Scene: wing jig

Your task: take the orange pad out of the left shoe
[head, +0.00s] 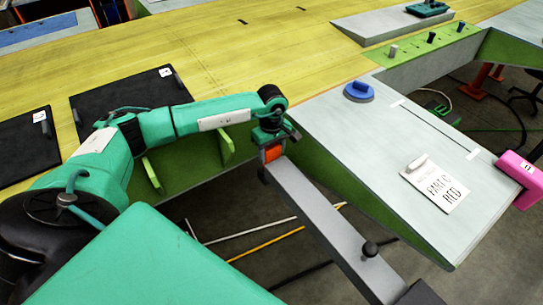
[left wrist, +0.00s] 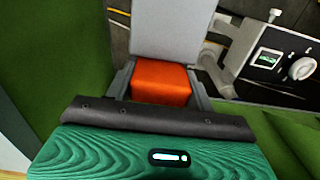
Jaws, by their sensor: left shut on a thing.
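My right gripper is not in view.
A grey panel (head: 405,135) to the right carries a blue round knob piece (head: 359,91) and a lettered card (head: 437,184). A pink block (head: 520,172) is at its right edge. Black mats (head: 130,95) lie on the yellow surface (head: 225,50).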

